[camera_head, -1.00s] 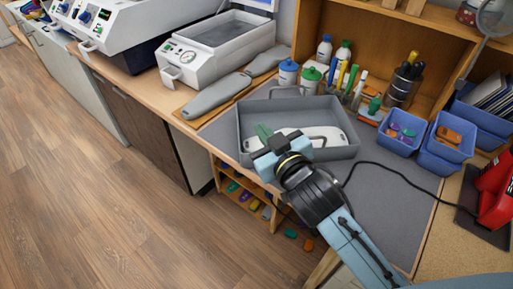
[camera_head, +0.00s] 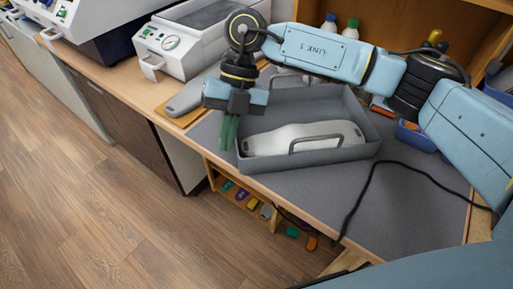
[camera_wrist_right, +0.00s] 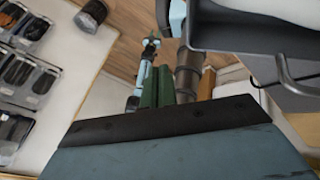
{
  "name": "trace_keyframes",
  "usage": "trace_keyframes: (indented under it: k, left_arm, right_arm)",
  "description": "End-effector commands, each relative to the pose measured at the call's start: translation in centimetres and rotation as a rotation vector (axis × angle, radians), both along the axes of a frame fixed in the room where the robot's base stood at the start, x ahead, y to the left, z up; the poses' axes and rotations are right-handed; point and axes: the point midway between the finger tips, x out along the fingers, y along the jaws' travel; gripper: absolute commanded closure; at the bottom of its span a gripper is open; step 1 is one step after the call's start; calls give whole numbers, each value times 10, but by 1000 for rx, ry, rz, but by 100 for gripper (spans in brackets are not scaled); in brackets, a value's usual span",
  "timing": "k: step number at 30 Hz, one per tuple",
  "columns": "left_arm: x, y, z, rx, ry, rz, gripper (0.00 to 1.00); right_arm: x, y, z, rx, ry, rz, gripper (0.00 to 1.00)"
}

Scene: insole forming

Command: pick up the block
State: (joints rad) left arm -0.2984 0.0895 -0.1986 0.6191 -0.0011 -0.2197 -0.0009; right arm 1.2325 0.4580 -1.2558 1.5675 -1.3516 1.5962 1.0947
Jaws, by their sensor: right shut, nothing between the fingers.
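My right gripper (camera_head: 228,146) is shut and empty. Its green fingers point down at the left end of the grey tray (camera_head: 310,163), in front of the tray's corner. In the right wrist view the green fingers (camera_wrist_right: 158,88) are close together. I cannot tell which block is meant. A green block (camera_head: 292,232) and an orange block (camera_head: 311,243) lie low beside the bench, far below the gripper. Several coloured blocks (camera_head: 240,195) sit in the shelf under the bench top. My left gripper is not in the head view.
A white form (camera_head: 300,138) lies in the tray. A grey sole-shaped form (camera_head: 192,96) and a white machine (camera_head: 165,45) stand to the left. A black cable (camera_head: 365,190) crosses the mat. My right arm hides much of the back.

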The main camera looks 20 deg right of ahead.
Motion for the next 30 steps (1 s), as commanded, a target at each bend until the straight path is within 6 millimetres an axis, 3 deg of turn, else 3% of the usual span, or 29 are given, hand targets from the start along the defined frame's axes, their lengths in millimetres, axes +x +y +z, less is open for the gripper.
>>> trace_keyframes:
  k: [1, 3, 8, 11, 24, 30]
  left_arm:
    - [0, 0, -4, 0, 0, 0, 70]
    - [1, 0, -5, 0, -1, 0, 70]
    - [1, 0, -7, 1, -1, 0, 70]
    - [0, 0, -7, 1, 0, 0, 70]
    - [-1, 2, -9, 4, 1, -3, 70]
    - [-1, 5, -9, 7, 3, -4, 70]
  right_arm:
    - [10, -21, 0, -101, -20, -12, 100]
    - [19, -45, 2, -217, -33, -30, 100]
    - [28, -72, 6, -349, -45, -54, 100]
    - [25, -75, -2, -365, -43, -54, 100]
    - [0, -70, -71, -359, -42, -51, 100]
    - [-5, -69, -85, -357, -43, -53, 100]
